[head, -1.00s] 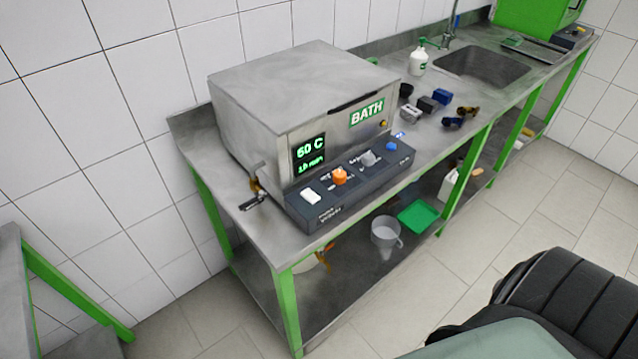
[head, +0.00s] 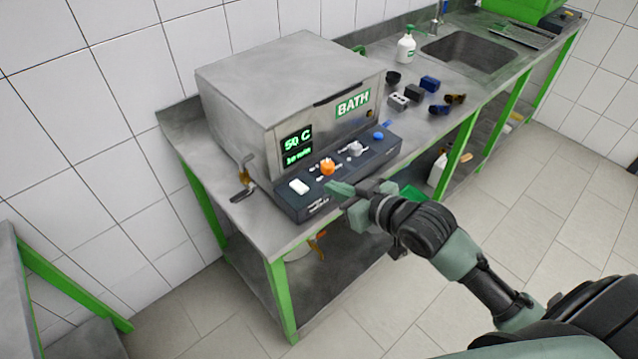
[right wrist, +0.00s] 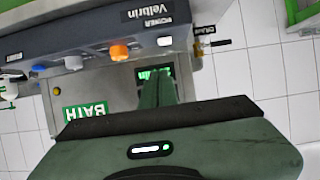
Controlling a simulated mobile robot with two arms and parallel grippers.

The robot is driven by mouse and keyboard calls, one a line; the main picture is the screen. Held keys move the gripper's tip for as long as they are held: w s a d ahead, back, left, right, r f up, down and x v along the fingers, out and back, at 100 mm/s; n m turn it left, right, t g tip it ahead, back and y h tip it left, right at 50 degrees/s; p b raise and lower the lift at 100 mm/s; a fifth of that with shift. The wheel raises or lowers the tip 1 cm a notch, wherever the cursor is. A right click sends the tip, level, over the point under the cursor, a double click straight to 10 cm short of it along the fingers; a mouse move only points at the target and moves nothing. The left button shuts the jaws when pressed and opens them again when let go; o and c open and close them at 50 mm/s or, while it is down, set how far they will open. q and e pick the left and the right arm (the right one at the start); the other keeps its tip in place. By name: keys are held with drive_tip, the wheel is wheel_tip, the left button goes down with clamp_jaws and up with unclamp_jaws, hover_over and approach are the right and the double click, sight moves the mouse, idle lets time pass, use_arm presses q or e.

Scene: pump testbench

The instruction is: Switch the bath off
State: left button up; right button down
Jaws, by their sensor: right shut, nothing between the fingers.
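The bath (head: 290,110) is a grey metal box on the bench, with a green BATH label and a lit display (head: 297,146) that reads about 50 C. Its dark front panel (head: 340,172) carries a white switch (head: 299,187), an orange knob (head: 328,167), a grey knob (head: 355,149) and a blue button (head: 378,136). In the right wrist view the white switch (right wrist: 164,41), marked POWER, is near the orange knob (right wrist: 119,51). My right gripper (head: 333,188) is shut and empty, just in front of the panel, right of the white switch and apart from it. My left gripper is not seen.
A valve handle (head: 243,180) sticks out at the bath's left side. Small dark blocks (head: 414,92), a white bottle (head: 406,45) and a sink (head: 465,50) are farther along the bench. A green tray on the lower shelf is partly hidden by my right arm.

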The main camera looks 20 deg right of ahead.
drive_tip(key=shift+s+a+r+y, duration=0.15)
drive_tip(key=shift+s+a+r, duration=0.05)
drive_tip(key=shift+r, duration=0.45)
drive_tip(key=shift+s+a+r+y, duration=0.15)
drive_tip(key=shift+s+a+r, duration=0.05)
drive_tip(key=shift+r, duration=0.4)
drive_tip(key=shift+w, duration=0.1)
drive_tip(key=p, duration=0.3)
hover_over(308, 196)
drive_tip(key=f, duration=0.3)
drive_tip(key=shift+w+f, duration=0.25)
wheel_tip(308, 196, down, 3)
drive_tip(key=shift+s+r, duration=0.1)
drive_tip(key=shift+s+f, duration=0.2)
drive_tip(key=shift+f, duration=0.55)
drive_tip(key=shift+f, duration=0.1)
